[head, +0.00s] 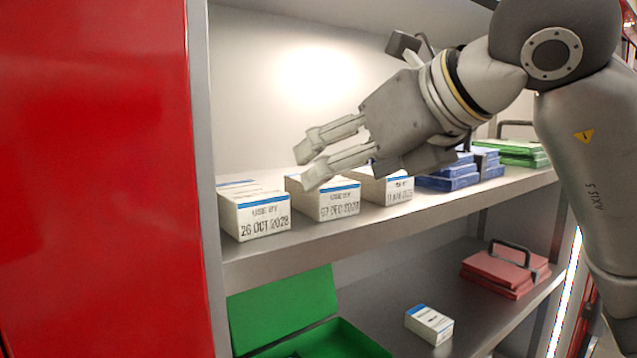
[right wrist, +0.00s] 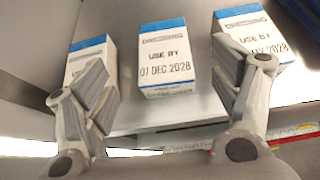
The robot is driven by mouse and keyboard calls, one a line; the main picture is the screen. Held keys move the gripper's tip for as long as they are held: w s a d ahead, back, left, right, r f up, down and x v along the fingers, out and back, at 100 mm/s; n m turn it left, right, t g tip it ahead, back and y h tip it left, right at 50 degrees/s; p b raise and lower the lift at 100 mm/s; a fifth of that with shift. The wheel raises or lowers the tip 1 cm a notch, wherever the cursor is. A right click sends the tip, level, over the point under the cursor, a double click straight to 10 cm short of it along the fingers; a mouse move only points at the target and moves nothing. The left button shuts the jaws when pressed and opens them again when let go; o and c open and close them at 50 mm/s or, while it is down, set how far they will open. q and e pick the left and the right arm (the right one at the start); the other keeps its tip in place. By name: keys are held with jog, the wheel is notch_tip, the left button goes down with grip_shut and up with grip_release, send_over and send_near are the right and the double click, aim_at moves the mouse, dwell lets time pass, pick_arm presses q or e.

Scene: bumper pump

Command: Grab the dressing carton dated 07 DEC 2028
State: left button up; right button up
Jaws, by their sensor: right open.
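The carton dated 07 DEC 2028 (head: 338,206) is white with a blue stripe and stands in the middle of three cartons on the upper shelf. In the right wrist view this carton (right wrist: 164,62) lies between and beyond my spread fingers, touching neither. My right gripper (head: 306,168) is open and empty, just above and in front of it in the head view; it also shows in the right wrist view (right wrist: 160,115). The 26 OCT 2028 carton (head: 262,218) is to its left. Another carton (head: 396,190), its date partly unreadable, is to its right. My left gripper is not seen.
Blue boxes (head: 448,178) and green cases (head: 522,152) stand farther right on the upper shelf (head: 300,254). Below are an open green case (head: 282,304), a small white carton (head: 429,324) and red cases (head: 503,270). A red panel (head: 95,180) closes the left side.

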jog(key=shift+x, duration=0.95)
jog(key=p+x, duration=0.4)
jog(key=shift+w+r, duration=0.1)
jog(key=shift+w, duration=0.2)
jog(key=shift+w+a+f, duration=0.2)
jog(key=shift+w+f, duration=0.15)
jog(key=shift+w, duration=0.05)
jog(key=shift+s, duration=0.15)
jog(key=c, duration=0.4)
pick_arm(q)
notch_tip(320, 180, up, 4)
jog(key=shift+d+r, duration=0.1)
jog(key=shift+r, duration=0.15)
pick_arm(e)
jog(key=c, duration=0.8)
